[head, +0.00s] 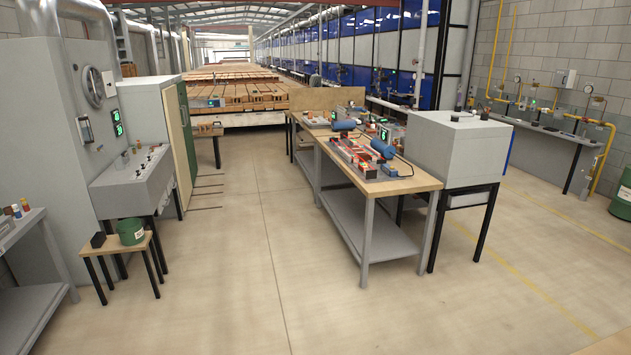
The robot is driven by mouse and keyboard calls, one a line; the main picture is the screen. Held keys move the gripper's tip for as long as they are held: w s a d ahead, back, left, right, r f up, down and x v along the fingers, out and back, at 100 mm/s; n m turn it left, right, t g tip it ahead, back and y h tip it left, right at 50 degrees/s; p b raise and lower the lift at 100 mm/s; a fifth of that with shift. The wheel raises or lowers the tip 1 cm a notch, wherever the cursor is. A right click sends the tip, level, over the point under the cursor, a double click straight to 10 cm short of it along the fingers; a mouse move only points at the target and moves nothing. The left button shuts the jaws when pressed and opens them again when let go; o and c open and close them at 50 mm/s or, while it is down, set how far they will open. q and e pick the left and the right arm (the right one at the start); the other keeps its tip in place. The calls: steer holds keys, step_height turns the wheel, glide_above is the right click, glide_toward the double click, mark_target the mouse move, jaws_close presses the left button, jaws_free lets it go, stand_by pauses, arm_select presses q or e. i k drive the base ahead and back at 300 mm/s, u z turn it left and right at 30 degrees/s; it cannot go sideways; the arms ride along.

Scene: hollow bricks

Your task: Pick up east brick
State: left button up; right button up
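Neither of my grippers shows in the head view. I cannot make out a single brick that I could name as the east brick. Far back, rows of orange-brown blocks (235,92) lie on a long, low platform (250,119). They look like bricks, but they are too small to tell apart.
A wooden-topped workbench (411,185) with red and blue equipment stands right of centre, beside a grey box (455,150) on black legs. A grey control cabinet (135,180) and a small stool with a green pot (131,232) stand left. The middle floor (235,270) is clear.

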mark_target(361, 166)
steer(key=u, duration=0.25)
steer(key=i, duration=1.9)
steer(key=u, duration=0.3)
steer(key=i, duration=1.95)
steer(key=z, duration=0.3)
steer(key=i, duration=1.9)
steer(key=z, duration=1.15)
steer(key=i, duration=2.1)
steer(key=z, duration=0.65)
